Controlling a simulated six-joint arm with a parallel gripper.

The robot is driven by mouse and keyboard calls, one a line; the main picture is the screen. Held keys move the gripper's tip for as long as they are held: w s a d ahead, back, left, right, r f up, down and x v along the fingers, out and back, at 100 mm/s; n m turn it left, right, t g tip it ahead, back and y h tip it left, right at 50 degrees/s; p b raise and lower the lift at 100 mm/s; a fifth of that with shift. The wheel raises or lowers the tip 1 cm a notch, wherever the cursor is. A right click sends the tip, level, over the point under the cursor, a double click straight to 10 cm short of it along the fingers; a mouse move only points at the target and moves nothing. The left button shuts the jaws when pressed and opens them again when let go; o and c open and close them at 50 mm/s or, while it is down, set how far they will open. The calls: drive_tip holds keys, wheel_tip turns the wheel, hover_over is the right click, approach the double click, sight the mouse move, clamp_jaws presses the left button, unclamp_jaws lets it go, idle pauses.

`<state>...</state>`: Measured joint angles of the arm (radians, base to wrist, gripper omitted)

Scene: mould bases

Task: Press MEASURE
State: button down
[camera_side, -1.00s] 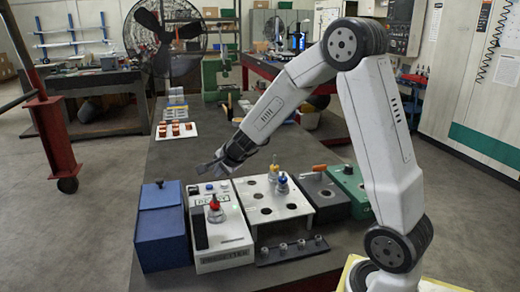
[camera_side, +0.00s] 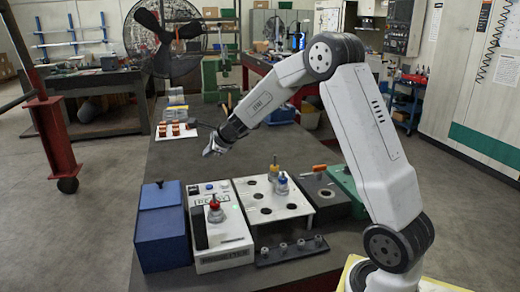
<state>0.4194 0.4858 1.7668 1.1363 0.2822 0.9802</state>
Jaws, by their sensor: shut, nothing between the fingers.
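The white measuring device (camera_side: 222,258) stands on the dark bench, left of the white holed rack. Its small display (camera_side: 208,198) shows text too small to read surely. A row of small buttons (camera_side: 209,187) lies along its far edge; I cannot read which is MEASURE. A red-topped tool holder (camera_side: 215,211) stands upright on the device. My gripper (camera_side: 208,153) is shut and empty, in the air above and beyond the button row, apart from the device.
A blue box (camera_side: 161,238) stands left of the device. The white rack (camera_side: 288,207) holds yellow- and blue-topped holders. A dark box with an orange-handled tool (camera_side: 320,168), a green box and a small peg strip (camera_side: 290,250) stand nearby. A white tray of orange-brown parts (camera_side: 172,138) lies farther back.

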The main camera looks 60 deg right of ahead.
sight(212, 186)
drive_tip(key=shift+f, duration=0.15)
idle(0.3)
drive_tip(key=shift+f, duration=4.3)
drive_tip(key=shift+f, duration=0.75)
idle(0.3)
drive_tip(key=shift+r, duration=0.75)
drive_tip(key=shift+r, duration=2.5)
